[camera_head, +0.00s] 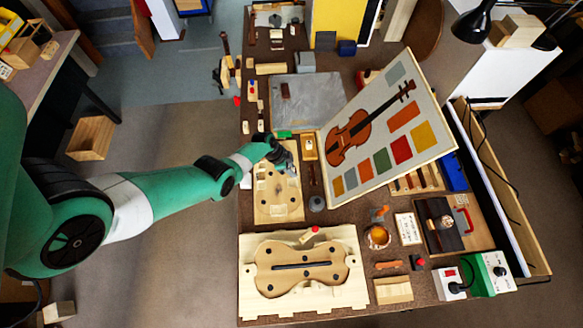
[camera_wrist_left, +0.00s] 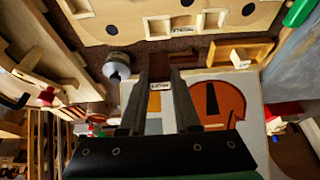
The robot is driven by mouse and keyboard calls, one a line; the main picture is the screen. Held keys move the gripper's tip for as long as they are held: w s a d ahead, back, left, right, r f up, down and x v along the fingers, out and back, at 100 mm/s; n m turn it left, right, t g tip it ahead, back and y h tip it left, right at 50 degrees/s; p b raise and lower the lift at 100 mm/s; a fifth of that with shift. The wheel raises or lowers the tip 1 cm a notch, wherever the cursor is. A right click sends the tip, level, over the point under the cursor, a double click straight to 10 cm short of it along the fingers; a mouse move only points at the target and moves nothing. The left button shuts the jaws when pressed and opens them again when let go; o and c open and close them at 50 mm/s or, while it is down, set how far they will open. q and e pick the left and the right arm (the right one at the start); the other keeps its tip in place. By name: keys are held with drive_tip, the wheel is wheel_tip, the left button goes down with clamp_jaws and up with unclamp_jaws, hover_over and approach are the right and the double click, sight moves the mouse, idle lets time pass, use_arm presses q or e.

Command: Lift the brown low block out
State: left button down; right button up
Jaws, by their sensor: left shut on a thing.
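My left gripper (camera_head: 287,163) is over the upper part of a pale wooden board with cut recesses (camera_head: 276,208). In the left wrist view, its two dark fingers (camera_wrist_left: 160,68) are close together and shut on a small dark brown piece, which looks like the brown low block (camera_wrist_left: 159,75). A small white label shows between the fingers just below it. The fingers hide most of the piece, and I cannot tell how high above the board it is. The board also shows at the top of the wrist view (camera_wrist_left: 215,30). My right gripper is not in view.
A green block (camera_head: 284,134) and a small wooden tray (camera_head: 308,148) lie near the gripper. A grey weight (camera_head: 317,203) stands right of the board. A tilted violin poster (camera_head: 375,140) rises at the right. A violin-body mould (camera_head: 300,308) fills the near bench.

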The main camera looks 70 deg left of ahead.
use_arm(q)
wheel_tip(320, 180, up, 4)
drive_tip(key=p, duration=0.3)
